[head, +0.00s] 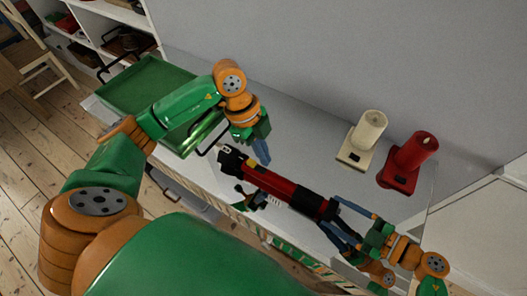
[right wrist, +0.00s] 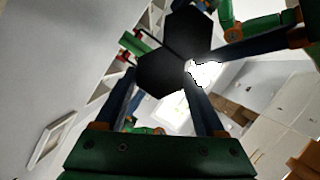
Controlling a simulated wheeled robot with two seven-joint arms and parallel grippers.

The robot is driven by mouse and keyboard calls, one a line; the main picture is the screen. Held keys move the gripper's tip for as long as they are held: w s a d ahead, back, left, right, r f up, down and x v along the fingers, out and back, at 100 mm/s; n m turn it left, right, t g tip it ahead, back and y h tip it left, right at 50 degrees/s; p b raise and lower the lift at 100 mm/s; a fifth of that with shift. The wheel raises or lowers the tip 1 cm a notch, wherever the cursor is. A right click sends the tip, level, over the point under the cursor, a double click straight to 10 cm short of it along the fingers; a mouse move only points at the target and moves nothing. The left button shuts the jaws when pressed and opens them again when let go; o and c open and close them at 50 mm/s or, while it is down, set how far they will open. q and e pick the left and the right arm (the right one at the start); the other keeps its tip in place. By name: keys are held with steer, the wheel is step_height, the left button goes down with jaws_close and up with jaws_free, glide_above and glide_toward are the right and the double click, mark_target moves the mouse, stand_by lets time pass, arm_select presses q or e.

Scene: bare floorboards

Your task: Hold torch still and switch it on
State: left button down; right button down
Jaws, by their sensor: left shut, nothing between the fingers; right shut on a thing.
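The torch (head: 287,189) is red and black and lies slantwise in the head view, over the light worktop. Its wide black end with a small yellow mark points to the upper left. My right gripper (head: 345,222) is shut on its black lower-right end. In the right wrist view, dark shapes of the torch (right wrist: 170,65) show at my right gripper's fingers, with a bright glare beside them. My left gripper (head: 261,152) is shut and empty, pointing down just above and right of the torch's wide end. I cannot tell whether it touches. The switch is not clear.
A green tray (head: 148,84) with dark handles sits at the worktop's left. Small dark items (head: 250,196) below the torch are unclear. A grey wall rises behind.

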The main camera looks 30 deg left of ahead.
arm_select(q)
steer(key=v, duration=0.5)
steer(key=shift+a+r, duration=0.1)
steer(key=shift+r, duration=0.1)
arm_select(e)
jaws_free()
